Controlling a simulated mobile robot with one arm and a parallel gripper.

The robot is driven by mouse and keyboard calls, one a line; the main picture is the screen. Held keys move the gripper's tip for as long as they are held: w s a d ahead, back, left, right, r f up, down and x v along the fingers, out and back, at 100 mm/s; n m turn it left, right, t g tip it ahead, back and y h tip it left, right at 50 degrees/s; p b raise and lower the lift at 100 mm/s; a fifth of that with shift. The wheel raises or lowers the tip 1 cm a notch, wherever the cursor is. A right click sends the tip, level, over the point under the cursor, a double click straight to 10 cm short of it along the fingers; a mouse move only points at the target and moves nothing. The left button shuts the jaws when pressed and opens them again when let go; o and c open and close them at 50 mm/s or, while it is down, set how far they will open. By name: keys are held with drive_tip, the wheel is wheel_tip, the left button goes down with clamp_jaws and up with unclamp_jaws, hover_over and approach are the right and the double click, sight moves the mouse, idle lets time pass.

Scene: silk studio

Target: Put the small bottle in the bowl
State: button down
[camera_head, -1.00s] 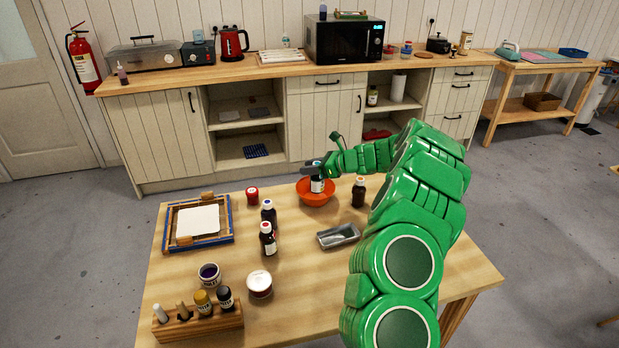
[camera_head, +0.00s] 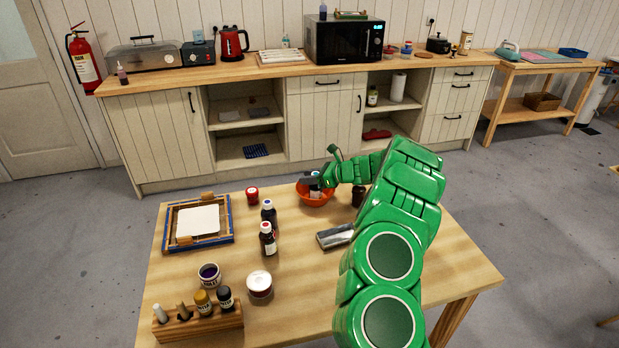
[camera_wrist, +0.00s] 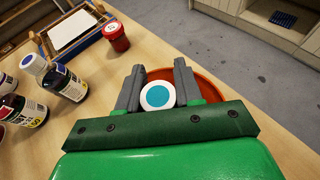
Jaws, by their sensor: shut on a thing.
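The small bottle (camera_wrist: 157,97) has a white cap with a blue-green disc and sits between the two fingers of my gripper (camera_wrist: 158,92) in the wrist view. My gripper (camera_head: 313,180) is shut on it. The orange bowl (camera_head: 317,199) stands at the far edge of the table. In the wrist view the orange bowl (camera_wrist: 212,88) shows around and behind the fingers. The bottle is low, inside the bowl's outline and upright. I cannot tell whether it touches the bowl's floor.
Two dark bottles (camera_head: 267,238) stand left of the bowl, with a red jar (camera_head: 252,195) near them. Another dark bottle (camera_head: 358,196) is partly behind my arm. A grey tray (camera_head: 335,236) lies in front of the bowl. A blue-edged frame (camera_head: 232,222) lies at the left.

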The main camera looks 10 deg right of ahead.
drive_tip(key=shift+f, duration=0.1)
drive_tip(key=c, duration=0.8)
unclamp_jaws()
drive_tip(key=shift+o, duration=0.2)
